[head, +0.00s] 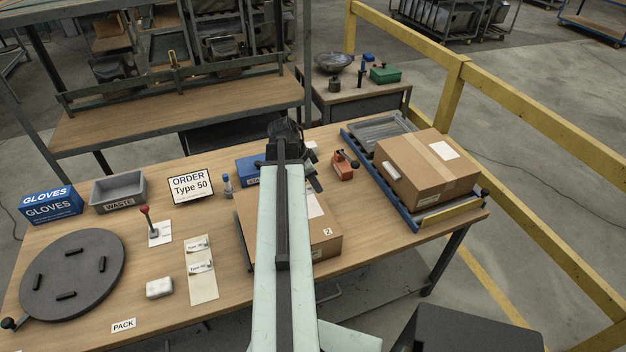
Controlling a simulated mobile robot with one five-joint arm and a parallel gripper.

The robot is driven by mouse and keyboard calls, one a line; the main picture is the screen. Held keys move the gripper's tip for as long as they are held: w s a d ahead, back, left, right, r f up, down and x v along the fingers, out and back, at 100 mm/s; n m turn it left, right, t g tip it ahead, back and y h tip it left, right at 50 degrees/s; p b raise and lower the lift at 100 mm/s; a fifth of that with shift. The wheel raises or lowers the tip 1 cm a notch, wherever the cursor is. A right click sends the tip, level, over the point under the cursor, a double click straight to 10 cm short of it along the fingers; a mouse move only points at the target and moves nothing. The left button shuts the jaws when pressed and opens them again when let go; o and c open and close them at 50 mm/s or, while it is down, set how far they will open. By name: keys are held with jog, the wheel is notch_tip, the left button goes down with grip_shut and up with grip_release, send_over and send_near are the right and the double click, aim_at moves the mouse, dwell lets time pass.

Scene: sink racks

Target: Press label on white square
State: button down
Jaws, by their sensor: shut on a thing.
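My gripper (315,184) is dark and reaches out over the middle cardboard box (325,236), with my arm covering much of it. It is shut; what it holds is small and mostly hidden, seemingly a label. A white square (314,207) shows on top of this box, just below the fingertips in the picture; I cannot tell whether they touch it. A backing strip (204,292) on the table at left carries two printed labels (198,245), with its lower end bare. A second white square (443,149) lies on the closed box (425,170) at right.
The right box sits on a blue-framed roller rack (371,175). An orange tool (343,171) and a blue bin (248,167) stand near the middle box. A round turntable (73,271), grey waste tray (118,189) and order sign (190,186) are at left. A yellow rail (540,150) borders the right.

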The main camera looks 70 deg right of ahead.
aim_at(319, 203)
notch_tip(319, 203, down, 7)
jog(key=b, duration=0.6)
jog(key=shift+s+r, duration=0.1)
jog(key=shift+s, duration=0.05)
jog(key=shift+f+b, duration=0.5)
jog(key=shift+b, duration=0.05)
dwell(0.4)
dwell(0.5)
jog(key=c, duration=0.8)
grip_release()
jog(key=shift+c, duration=0.2)
jog(key=p+v, duration=0.7)
jog(key=v, duration=0.1)
jog(key=shift+r, duration=0.1)
